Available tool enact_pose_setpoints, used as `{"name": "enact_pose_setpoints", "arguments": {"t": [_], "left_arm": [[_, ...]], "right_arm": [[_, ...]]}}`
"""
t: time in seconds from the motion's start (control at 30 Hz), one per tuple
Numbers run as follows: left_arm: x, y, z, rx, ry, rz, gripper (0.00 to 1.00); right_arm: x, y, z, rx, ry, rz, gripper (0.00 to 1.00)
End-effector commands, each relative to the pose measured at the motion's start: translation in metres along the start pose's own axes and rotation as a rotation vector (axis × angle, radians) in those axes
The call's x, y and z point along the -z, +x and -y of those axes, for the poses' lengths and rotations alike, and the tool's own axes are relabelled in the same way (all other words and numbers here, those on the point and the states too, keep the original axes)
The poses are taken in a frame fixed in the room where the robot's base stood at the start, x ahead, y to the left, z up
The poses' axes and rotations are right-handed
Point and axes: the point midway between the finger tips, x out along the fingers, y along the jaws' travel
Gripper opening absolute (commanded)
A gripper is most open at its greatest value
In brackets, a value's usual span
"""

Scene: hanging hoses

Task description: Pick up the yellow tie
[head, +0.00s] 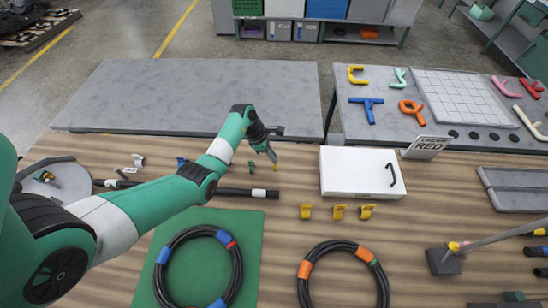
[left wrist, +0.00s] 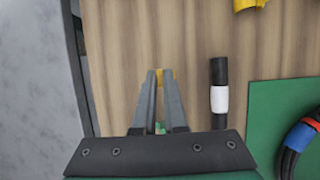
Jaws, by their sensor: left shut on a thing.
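My left gripper (head: 272,156) is beyond the black hose piece with the white band, near the back edge of the wooden table. In the left wrist view, its two fingers (left wrist: 160,82) are shut on a small yellow tie (left wrist: 167,76), mostly hidden between the tips. A bit of yellow also shows at the fingertips in the head view. Several other yellow ties (head: 339,212) lie in a row in front of the white box. My right gripper is not in view.
A black hose piece with a white band (head: 235,193) lies close to the gripper. A green mat (head: 252,240) holds a coiled hose (head: 162,285). Another coil (head: 303,288) lies to its right. The white box (head: 350,172) stands right of the gripper.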

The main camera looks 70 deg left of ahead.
Motion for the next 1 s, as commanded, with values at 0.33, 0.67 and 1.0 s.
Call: {"name": "enact_pose_setpoints", "arguments": {"t": [0.33,0.67,1.0], "left_arm": [[0.003,-0.077,0.072,0.003,-0.003,-0.002,0.0],[0.014,-0.103,0.119,0.002,-0.002,-0.001,0.0],[0.015,-0.105,0.123,0.002,-0.001,-0.001,0.07]], "right_arm": [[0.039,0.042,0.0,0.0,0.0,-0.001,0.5],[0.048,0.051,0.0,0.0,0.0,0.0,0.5],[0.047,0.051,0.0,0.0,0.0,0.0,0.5]]}}
